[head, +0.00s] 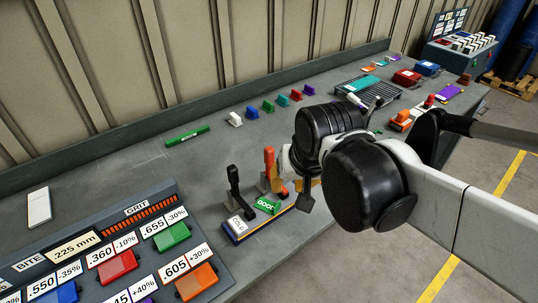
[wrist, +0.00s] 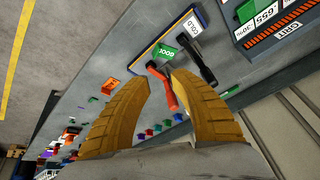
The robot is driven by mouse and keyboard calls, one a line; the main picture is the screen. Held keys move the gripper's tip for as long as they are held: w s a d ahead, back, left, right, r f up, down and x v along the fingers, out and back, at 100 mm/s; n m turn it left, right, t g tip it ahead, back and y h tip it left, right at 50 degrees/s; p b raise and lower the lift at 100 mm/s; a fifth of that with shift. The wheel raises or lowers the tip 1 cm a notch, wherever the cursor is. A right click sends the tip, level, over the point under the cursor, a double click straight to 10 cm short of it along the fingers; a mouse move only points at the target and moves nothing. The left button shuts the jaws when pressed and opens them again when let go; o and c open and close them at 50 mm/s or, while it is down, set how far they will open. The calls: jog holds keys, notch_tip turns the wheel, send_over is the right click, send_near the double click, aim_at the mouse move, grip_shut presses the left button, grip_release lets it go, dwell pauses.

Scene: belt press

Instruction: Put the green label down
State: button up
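A green label with white letters (head: 267,205) rests on the lever plate, right of a white label (head: 237,226). Its lettering is hard to read. In the wrist view the green label (wrist: 165,53) shows just beyond my fingertips, apart from them. My gripper (wrist: 160,78) has its two yellow fingers spread with a gap between them. A red lever handle (wrist: 163,88) shows in line with that gap; I cannot tell whether it touches a finger. In the head view my gripper (head: 297,188) hangs over the plate's right end, partly hidden by my arm.
A black lever (head: 234,188) stands left of the red lever (head: 269,165). A green bar (head: 187,136) lies near the wall. Small colored blocks (head: 268,106) line the bench back. A panel with colored buttons (head: 118,266) fills the front left.

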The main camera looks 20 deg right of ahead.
jog(key=s+n+t, duration=0.2)
jog(key=s+n, duration=0.1)
jog(key=shift+s+a+r, duration=0.15)
jog(key=shift+s+r, duration=0.05)
jog(key=shift+s, duration=0.05)
notch_tip(320, 180, down, 3)
jog(key=b, duration=0.3)
dwell(0.9)
